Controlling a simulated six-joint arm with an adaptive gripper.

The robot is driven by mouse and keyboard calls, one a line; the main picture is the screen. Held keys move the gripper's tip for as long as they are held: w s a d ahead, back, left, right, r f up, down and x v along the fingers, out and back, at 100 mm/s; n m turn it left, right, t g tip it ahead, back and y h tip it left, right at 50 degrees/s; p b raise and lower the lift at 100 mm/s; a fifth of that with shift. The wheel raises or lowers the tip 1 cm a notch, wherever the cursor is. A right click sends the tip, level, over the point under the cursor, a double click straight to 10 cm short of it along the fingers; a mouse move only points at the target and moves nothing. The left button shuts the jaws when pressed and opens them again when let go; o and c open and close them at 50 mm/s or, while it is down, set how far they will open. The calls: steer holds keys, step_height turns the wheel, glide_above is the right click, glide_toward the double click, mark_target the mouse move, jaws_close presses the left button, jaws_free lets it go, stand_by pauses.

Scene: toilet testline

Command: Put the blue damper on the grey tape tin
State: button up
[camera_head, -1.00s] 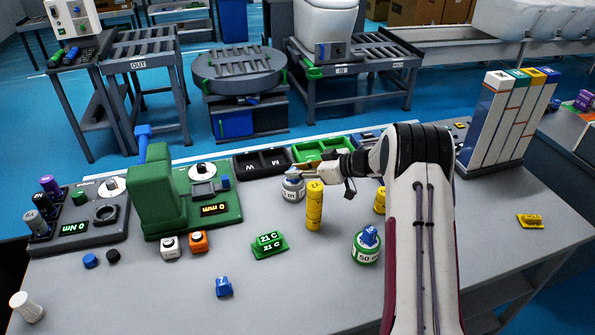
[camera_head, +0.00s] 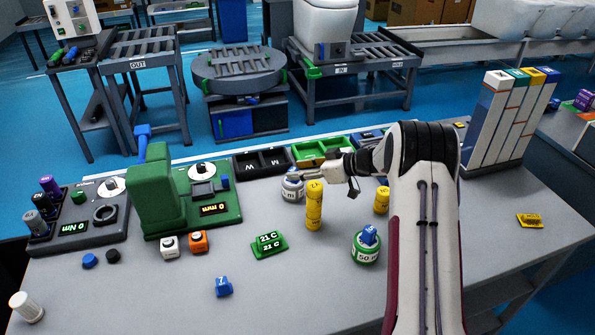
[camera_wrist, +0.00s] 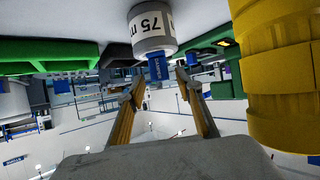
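The grey tape tin (camera_head: 292,188) stands upright on the table beside the tall yellow stack; its 75 label shows in the wrist view (camera_wrist: 151,30), where the scene is upside down. A small blue damper (camera_wrist: 158,68) sits on the tin's top and appears to touch it. My gripper (camera_wrist: 160,84) is open, with its fingertips on either side and slightly back from the blue damper, a visible gap on each side. In the head view my gripper (camera_head: 308,176) is beside the tin's top, and the damper there is hard to make out.
The tall yellow stack (camera_head: 314,205) stands close to my gripper. A green tin (camera_head: 366,252) carries another blue piece (camera_head: 369,235). A blue piece marked 7 (camera_head: 223,286) lies in front. Green bins (camera_head: 318,152) and black bins (camera_head: 263,162) are behind.

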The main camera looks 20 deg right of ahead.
steer(key=v, duration=1)
steer(key=shift+s+d+r, duration=0.15)
steer(key=shift+s+d, duration=0.1)
steer(key=shift+s, duration=0.05)
steer(key=w+r+m+t+h, duration=0.1)
steer(key=w+r+t+h, duration=0.15)
steer(key=r, duration=0.55)
steer(key=w+r+m+t+h, duration=0.1)
steer(key=r+t+h, duration=0.15)
steer(key=r, duration=0.55)
steer(key=s+r+m+g+h, duration=0.1)
steer(key=s+r+m+h, duration=0.4)
steer(key=s+r, duration=0.45)
steer(key=s+a+f+g, duration=0.2)
steer(key=s+a+f, duration=0.1)
steer(key=s, duration=0.9)
steer(key=s+a+f+m+g+y, duration=0.1)
steer(key=s+a+f+g, duration=0.2)
steer(key=s, duration=0.9)
steer(key=s+a+f+m+g, duration=0.1)
steer(key=s+a+f, duration=0.3)
steer(key=s+a, duration=0.4)
steer(key=s+g, duration=0.1)
steer(key=s, duration=0.4)
steer(key=shift+a+f, duration=0.2)
steer(key=shift+f, duration=0.15)
